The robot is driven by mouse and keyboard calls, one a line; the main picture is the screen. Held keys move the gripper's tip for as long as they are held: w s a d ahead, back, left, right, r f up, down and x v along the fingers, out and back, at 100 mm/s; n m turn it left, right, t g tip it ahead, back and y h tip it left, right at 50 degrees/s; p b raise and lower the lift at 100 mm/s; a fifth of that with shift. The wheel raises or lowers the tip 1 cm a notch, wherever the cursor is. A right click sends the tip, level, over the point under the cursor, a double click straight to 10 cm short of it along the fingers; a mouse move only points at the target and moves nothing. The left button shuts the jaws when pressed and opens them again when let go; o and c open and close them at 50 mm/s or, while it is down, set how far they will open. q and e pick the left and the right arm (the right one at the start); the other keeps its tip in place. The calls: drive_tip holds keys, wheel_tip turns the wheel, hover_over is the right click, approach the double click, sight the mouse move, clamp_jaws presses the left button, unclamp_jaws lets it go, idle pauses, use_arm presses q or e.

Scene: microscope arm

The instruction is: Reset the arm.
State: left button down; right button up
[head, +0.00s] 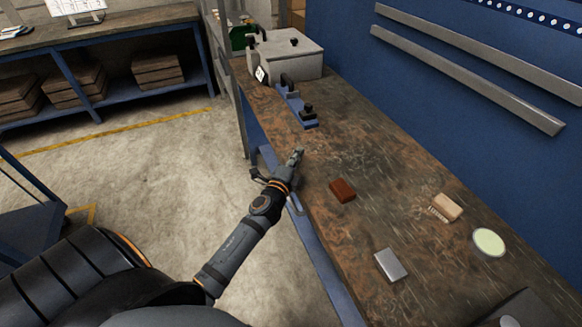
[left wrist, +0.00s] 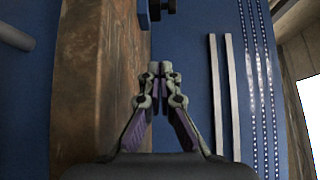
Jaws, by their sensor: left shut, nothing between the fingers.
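My left gripper (head: 297,155) is over the near edge of the workbench, its fingers pointing away from me. It is shut and empty. In the left wrist view its fingertips (left wrist: 159,70) are together. Beyond it on the bench lies a blue fixture (head: 296,108) with a black knob at its near end and a dark upright part at its far end. The gripper is apart from it. A blue and black part at the top of the left wrist view (left wrist: 155,10) may be this fixture. No microscope can be made out clearly. My right gripper is not in view.
The workbench (head: 370,150) holds a red-brown block (head: 342,190), a brush (head: 447,207), a pale green disc (head: 489,242) and a silver case (head: 391,265). A grey box (head: 290,55) stands at the far end. A blue wall with metal rails (head: 465,80) bounds the right.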

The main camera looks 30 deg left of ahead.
use_arm(q)
drive_tip(key=s, duration=0.2)
drive_tip(key=s+b, duration=0.1)
drive_tip(key=s, duration=0.1)
drive_tip(key=shift+s+d+f, duration=0.15)
drive_tip(key=shift+s+f, duration=0.05)
drive_tip(key=shift+s, duration=0.05)
drive_tip(key=shift+s+d+r, duration=0.1)
drive_tip(key=shift+s+r, duration=0.05)
drive_tip(key=shift+s, duration=0.2)
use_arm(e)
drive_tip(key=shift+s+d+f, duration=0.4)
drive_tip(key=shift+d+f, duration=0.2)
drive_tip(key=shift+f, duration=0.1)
